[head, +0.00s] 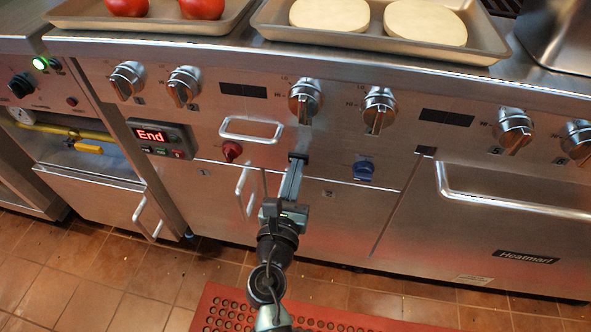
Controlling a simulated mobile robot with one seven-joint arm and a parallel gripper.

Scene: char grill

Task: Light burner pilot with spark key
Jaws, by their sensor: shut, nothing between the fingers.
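My gripper (298,158) is shut and empty, its tip held in front of the steel panel below a chrome burner knob (305,100). A red knob (231,151) sits on the panel to the left of my gripper, under a chrome handle. A blue knob (363,170) sits to the right of my gripper, lower on the panel. I cannot tell which part is the spark key, and no pilot flame shows. My gripper looks apart from both coloured knobs; whether its tip touches the panel is unclear.
More chrome knobs (185,86) line the panel. A chrome handle (251,130) and a door handle (246,190) stick out near my arm. A display (151,134) reads "End". Trays of tomatoes (203,8) and pale rounds (329,14) stand above. A red mat (325,314) lies on the floor.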

